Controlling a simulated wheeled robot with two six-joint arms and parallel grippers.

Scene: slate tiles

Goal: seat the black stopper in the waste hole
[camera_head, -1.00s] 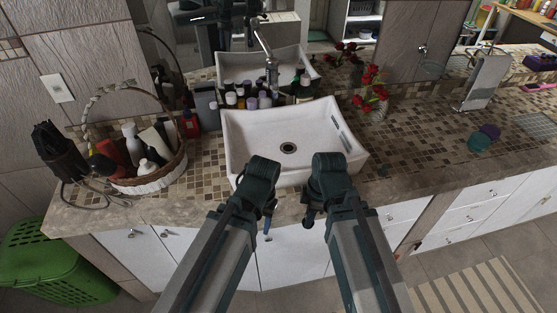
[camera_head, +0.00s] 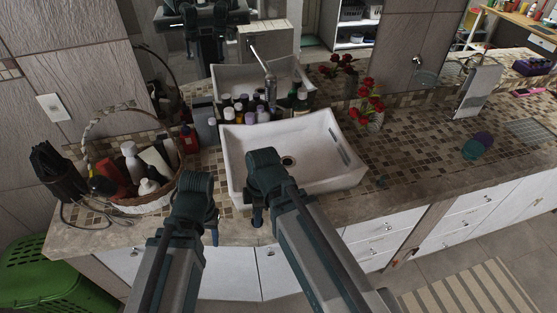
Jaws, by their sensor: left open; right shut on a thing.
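The white sink (camera_head: 330,181) is set on the tiled counter. Its waste hole (camera_head: 288,162) shows as a dark ring in the basin floor, partly covered by my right arm. My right gripper (camera_head: 257,215) points down by the sink's front left corner, left of and nearer than the hole. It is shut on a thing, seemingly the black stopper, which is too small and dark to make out. My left gripper (camera_head: 212,230) is open, pointing down at the counter's front edge, left of the right one.
A basket of bottles (camera_head: 145,203) stands left of the sink. Several bottles (camera_head: 240,108) and the tap (camera_head: 268,80) stand behind it. A vase of red flowers (camera_head: 370,105) is at the back right. A small dark thing (camera_head: 382,183) lies right of the sink. The right counter is mostly clear.

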